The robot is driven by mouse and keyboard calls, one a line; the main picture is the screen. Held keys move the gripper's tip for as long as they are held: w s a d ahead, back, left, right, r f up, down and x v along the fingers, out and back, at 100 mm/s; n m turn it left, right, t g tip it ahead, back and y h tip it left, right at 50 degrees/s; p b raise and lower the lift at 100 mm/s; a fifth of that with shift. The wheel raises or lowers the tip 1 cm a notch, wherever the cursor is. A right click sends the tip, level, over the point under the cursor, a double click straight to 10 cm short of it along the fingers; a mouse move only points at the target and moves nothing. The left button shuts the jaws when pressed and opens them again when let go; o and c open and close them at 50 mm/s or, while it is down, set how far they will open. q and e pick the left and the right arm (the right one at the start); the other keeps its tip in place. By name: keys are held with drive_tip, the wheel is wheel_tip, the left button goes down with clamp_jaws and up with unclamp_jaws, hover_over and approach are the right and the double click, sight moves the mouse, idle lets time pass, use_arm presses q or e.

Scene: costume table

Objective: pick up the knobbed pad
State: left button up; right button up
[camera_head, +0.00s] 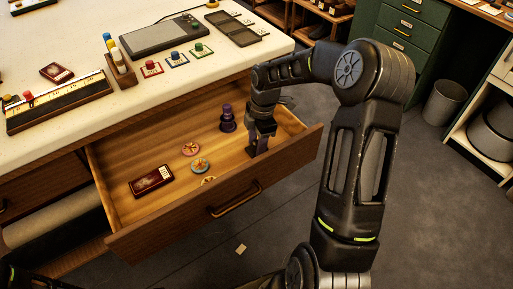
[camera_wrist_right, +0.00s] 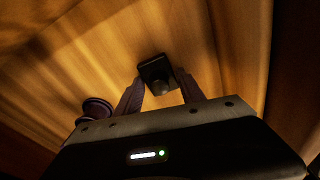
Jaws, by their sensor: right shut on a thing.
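The knobbed pad (camera_wrist_right: 157,72) is a small dark square block with a round knob, seen in the right wrist view over the drawer's wooden floor. My right gripper (camera_wrist_right: 160,88) is shut on it, one finger on each side. In the head view my right gripper (camera_head: 257,150) points down into the right part of the open drawer, near its front wall. There the pad is hard to tell from the dark fingers. I cannot tell whether the pad touches the drawer floor. My left gripper is not in view.
The white tabletop (camera_head: 68,38) above carries several items. The drawer's walls surround the gripper.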

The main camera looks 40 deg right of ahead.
sight(256, 142)
drive_tip(key=shift+c, duration=1.3)
drive_tip(key=shift+r, duration=0.1)
wheel_tip(256, 142, up, 10)
drive_tip(key=shift+f, duration=0.1)
drive_tip(key=o, duration=0.8)
drive_tip(key=shift+c, duration=0.2)
drive_tip(key=c, duration=0.6)
drive_tip(key=w+a+m, duration=0.1)
drive_tip(key=a+m, duration=0.3)
drive_tip(key=a, duration=0.1)
drive_tip(key=w+a+f+m, duration=0.1)
drive_tip(key=a+m, duration=0.4)
drive_tip(key=w+a+f+m+t+h, duration=0.1)
drive_tip(key=w+a+m, duration=0.1)
drive_tip(key=a+m, duration=0.3)
drive_tip(key=shift+a, duration=0.45)
drive_tip(key=shift+a+m, duration=0.65)
drive_tip(key=shift+m, duration=0.15)
drive_tip(key=shift+c, duration=0.2)
